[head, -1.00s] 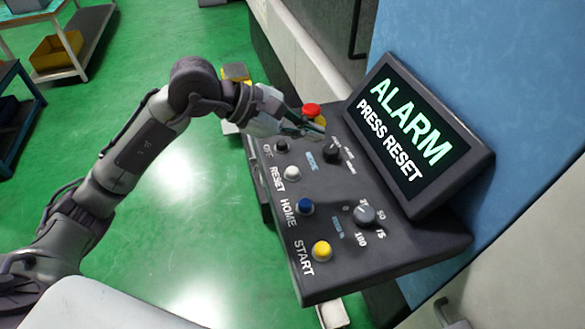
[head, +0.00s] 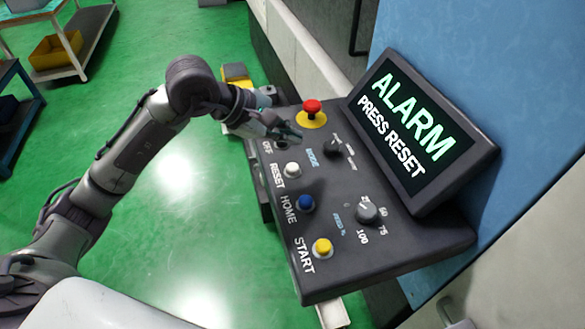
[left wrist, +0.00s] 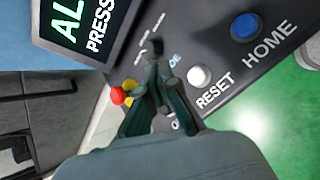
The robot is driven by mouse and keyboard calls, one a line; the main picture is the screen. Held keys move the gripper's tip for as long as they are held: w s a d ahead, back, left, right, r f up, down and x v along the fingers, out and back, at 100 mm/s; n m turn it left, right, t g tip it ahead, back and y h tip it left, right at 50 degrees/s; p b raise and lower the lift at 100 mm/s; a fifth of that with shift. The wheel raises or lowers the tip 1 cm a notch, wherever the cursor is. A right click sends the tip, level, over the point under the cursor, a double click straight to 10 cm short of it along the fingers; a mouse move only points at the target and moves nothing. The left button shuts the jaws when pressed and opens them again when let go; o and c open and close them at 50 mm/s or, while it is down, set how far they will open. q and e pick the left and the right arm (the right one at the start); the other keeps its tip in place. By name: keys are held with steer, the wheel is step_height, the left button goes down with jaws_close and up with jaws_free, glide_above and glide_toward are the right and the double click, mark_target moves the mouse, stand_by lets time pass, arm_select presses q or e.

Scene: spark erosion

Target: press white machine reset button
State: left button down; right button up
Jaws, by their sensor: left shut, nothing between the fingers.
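The white reset button (head: 292,170) sits on the dark control panel (head: 400,262), beside the word RESET. It also shows in the left wrist view (left wrist: 199,76), to the right of my fingertips. My left gripper (head: 296,136) is shut and empty. It is over the OFF end of the panel, just beyond the white button in the head view, and appears apart from it. It hides the OFF button in the head view. The screen (head: 415,130) reads ALARM PRESS RESET. My right gripper is not in view.
A red emergency stop (head: 312,107) on a yellow base stands near the gripper. A blue button (head: 305,203), a yellow button (head: 322,248) and two black knobs, one a dial (head: 367,211), share the panel. Green floor (head: 190,240) lies open at the left.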

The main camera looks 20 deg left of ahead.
arm_select(q)
steer(key=b, duration=0.2)
glide_above(290, 167)
step_height(290, 167, down, 4)
steer(key=shift+f, duration=0.1)
steer(key=shift+f+b, duration=0.55)
steer(key=shift+b, duration=0.2)
stand_by(0.4)
steer(key=shift+f+b, duration=0.4)
steer(key=shift+b, duration=0.25)
steer(key=shift+f+b, duration=0.4)
steer(key=shift+b, duration=0.15)
stand_by(0.7)
steer(key=shift+r, duration=0.15)
steer(key=shift+r+p, duration=0.3)
steer(key=shift+r, duration=0.4)
steer(key=shift+r, duration=0.1)
